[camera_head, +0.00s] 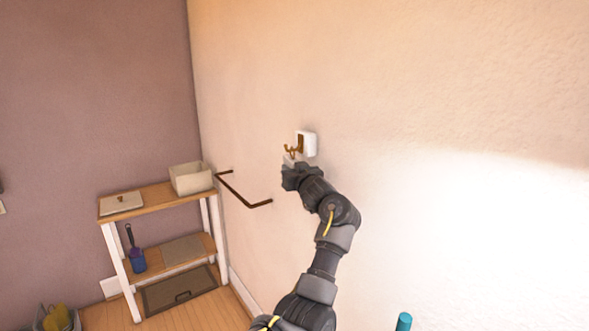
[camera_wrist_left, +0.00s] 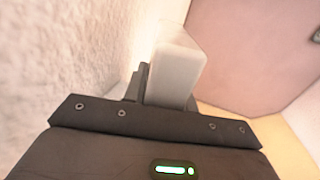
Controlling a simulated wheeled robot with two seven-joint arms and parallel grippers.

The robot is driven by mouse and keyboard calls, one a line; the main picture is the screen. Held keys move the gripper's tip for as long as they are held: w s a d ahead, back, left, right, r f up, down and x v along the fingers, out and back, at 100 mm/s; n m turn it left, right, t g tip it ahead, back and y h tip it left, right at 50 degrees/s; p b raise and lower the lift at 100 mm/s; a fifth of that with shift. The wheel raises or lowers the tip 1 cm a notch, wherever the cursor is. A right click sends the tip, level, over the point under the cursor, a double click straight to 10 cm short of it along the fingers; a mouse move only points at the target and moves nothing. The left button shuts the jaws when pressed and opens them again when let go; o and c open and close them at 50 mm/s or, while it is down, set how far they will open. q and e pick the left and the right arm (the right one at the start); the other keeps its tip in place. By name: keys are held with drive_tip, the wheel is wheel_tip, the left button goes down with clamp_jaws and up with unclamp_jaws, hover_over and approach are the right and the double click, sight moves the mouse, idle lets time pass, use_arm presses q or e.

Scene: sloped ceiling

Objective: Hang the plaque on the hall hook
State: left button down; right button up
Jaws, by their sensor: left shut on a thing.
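The hall hook (camera_head: 291,149) is a brass-coloured double hook on a white mount (camera_head: 309,144) on the cream wall. My left gripper (camera_head: 290,171) is close to the wall, just below the hook. It is shut on a pale slab, which I take to be the plaque (camera_wrist_left: 175,65). In the head view only a small pale bit of the plaque (camera_head: 289,160) shows above the fingers, right under the hook. I cannot tell whether it touches the hook. In the wrist view the plaque stands up from the jaws, beside the rough wall. My right gripper is not in view.
A dark rail (camera_head: 243,193) sticks out from the wall left of my left gripper. A wooden shelf unit (camera_head: 150,203) with a pale bin (camera_head: 191,178) stands in the corner. A teal cylinder (camera_head: 404,322) shows at the bottom edge. The wall right of the hook is bare.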

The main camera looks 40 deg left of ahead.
use_arm(q)
drive_tip(key=shift+s+a+r, duration=0.1)
drive_tip(key=shift+s+a, duration=0.05)
drive_tip(key=shift+a, duration=0.05)
drive_tip(key=shift+d, duration=0.1)
drive_tip(key=c, duration=1.2)
unclamp_jaws()
drive_tip(key=shift+w+d, duration=0.1)
drive_tip(key=shift+w, duration=0.1)
drive_tip(key=shift+o, duration=0.8)
drive_tip(key=shift+s, duration=0.15)
drive_tip(key=b+v, duration=0.2)
drive_tip(key=v, duration=0.8)
drive_tip(key=shift+s+d+b, duration=0.2)
drive_tip(key=shift+d+b, duration=0.1)
drive_tip(key=shift+b, duration=0.05)
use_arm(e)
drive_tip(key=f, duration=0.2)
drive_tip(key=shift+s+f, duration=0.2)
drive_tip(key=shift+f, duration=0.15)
